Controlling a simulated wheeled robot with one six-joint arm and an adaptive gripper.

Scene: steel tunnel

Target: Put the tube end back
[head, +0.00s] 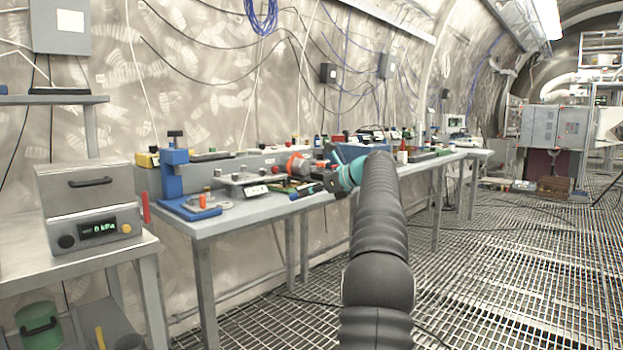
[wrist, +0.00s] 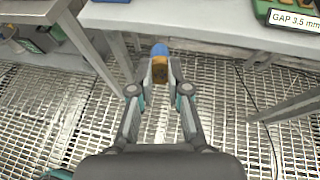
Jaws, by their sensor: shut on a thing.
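In the wrist view my gripper (wrist: 160,72) is shut on a small piece, brass-brown between the fingertips with a blue end (wrist: 160,49) pointing away; I take it for the tube end. It is held over the floor grating, just short of the grey table's edge. In the head view my gripper (head: 332,168) is at the front edge of the long table, beyond the teal wrist. The held piece cannot be made out there. No place for the tube end can be told for sure.
The long grey table (head: 238,221) carries a blue clamp stand (head: 173,172), a grey plate fixture (head: 241,183) and an orange-red round part (head: 298,165). A grey box with a display (head: 90,207) stands on the left bench. The grating floor (head: 480,270) is open at right.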

